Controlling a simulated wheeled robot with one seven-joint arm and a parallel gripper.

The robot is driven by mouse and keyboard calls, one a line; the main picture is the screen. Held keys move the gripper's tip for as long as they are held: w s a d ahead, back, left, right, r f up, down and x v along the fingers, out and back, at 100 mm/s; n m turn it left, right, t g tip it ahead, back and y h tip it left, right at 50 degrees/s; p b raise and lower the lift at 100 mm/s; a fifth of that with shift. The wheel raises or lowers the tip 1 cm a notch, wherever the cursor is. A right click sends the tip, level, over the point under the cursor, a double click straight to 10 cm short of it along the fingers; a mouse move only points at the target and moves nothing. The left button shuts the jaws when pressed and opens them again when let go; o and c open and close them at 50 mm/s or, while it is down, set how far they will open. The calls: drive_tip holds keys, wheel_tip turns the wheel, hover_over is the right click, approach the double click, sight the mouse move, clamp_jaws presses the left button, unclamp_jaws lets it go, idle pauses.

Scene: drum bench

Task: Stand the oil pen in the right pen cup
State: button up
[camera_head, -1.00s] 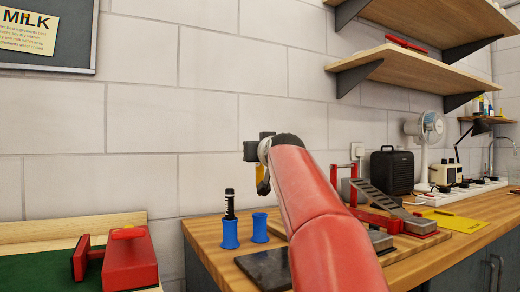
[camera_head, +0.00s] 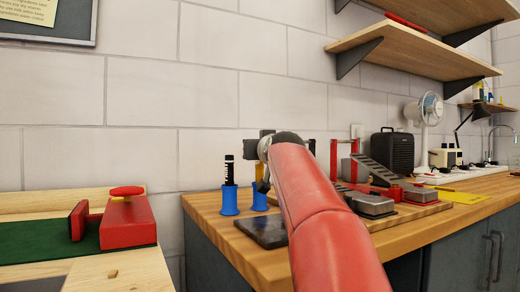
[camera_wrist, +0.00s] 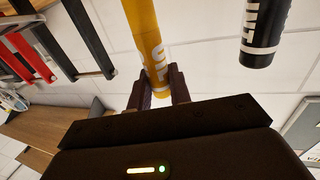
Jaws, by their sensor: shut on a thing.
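The oil pen is yellow with white lettering. It stands out in the wrist view (camera_wrist: 148,40), clamped between the fingers of my gripper (camera_wrist: 160,82). In the head view my gripper (camera_head: 262,160) is above the right pen cup (camera_head: 260,197), a small blue cup on the bench. A bit of the yellow pen shows between the fingers there. I cannot tell whether its lower end is inside the cup. My red arm covers part of this area.
The left blue cup (camera_head: 230,202) holds a black pen (camera_head: 229,170), also close by in the wrist view (camera_wrist: 265,30). A dark flat plate (camera_head: 262,231) lies in front of the cups. A red and grey pedal-like device (camera_head: 375,190) stands right of my arm.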

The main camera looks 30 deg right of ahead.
drive_tip(key=shift+f, duration=0.4)
drive_tip(key=o, duration=0.8)
drive_tip(key=shift+s, duration=0.1)
drive_tip(key=b+v, duration=0.2)
drive_tip(key=v, duration=0.5)
drive_tip(key=shift+s, duration=0.35)
